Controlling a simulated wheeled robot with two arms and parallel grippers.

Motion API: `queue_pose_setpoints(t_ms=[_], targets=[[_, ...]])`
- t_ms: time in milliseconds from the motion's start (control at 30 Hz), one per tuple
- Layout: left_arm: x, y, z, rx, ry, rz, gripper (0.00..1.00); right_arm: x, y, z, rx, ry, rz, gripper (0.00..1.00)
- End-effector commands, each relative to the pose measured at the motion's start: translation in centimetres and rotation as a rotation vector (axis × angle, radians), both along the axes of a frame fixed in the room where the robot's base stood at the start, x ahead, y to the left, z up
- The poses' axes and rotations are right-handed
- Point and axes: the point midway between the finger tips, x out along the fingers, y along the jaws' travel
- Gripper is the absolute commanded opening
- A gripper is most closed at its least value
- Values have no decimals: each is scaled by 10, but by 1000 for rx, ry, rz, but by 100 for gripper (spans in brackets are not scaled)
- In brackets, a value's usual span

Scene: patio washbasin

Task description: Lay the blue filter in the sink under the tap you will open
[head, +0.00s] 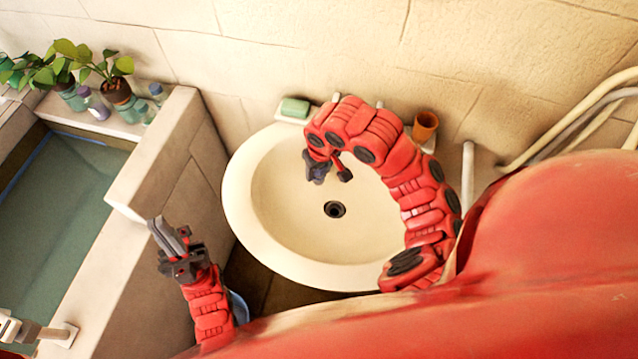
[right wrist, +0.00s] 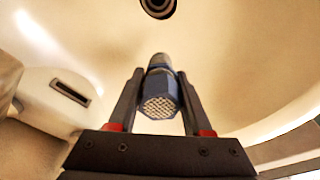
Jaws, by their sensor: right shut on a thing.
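The blue filter (right wrist: 161,92) is a short blue cylinder with a pale perforated end. My right gripper (head: 328,172) is shut on it, with one finger on each side in the right wrist view. In the head view the filter (head: 318,172) shows small and dark at the fingertips, over the left back part of the round cream sink (head: 290,225). The drain (head: 335,209) lies in front of and below the gripper. My right arm hides much of the sink's back rim, and no tap spout shows clearly. My left gripper (head: 170,238) is left of the sink; its fingers lie close together and their gap is unclear.
A green soap (head: 295,107) and a terracotta cup (head: 426,126) stand behind the sink. A stone-walled water basin (head: 60,200) is at the left, with potted plants (head: 118,92) and bottles on its ledge. Pale pipes (head: 570,125) run at the right.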

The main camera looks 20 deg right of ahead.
Motion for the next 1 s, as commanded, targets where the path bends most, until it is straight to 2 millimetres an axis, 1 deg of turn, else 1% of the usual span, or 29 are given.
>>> queue_pose_setpoints(t_ms=[33, 167, 233, 400, 500, 700, 833, 867, 900, 1000], targets=[[0, 0, 4, 0, 0, 0, 0, -2, 1, -6, -2, 8, 4, 0], [0, 0, 5, 0, -1, 0, 0, -1, 1, -17, -1, 5, 2, 0], [0, 0, 7, 0, -1, 0, 0, -1, -1, -25, -5, 5, 0, 0], [0, 0, 9, 0, 0, 0, 0, -2, 0, -51, -4, 8, 2, 0], [0, 0, 9, 0, -1, 0, 0, 0, 0, -55, -2, 1, 2, 0], [0, 0, 9, 0, -1, 0, 0, 0, 0, -55, -2, 0, 1, 0], [0, 0, 6, 0, -1, 0, 0, 0, 0, -60, -2, 0, 1, 0], [0, 0, 7, 0, -1, 0, 0, 0, 0, -58, -2, 0, 1, 55], [0, 0, 7, 0, -1, 0, 0, 0, 0, -58, -3, -1, 1, 62], [0, 0, 7, 0, -1, 0, 0, 0, 0, -58, -2, 1, 1, 79]])
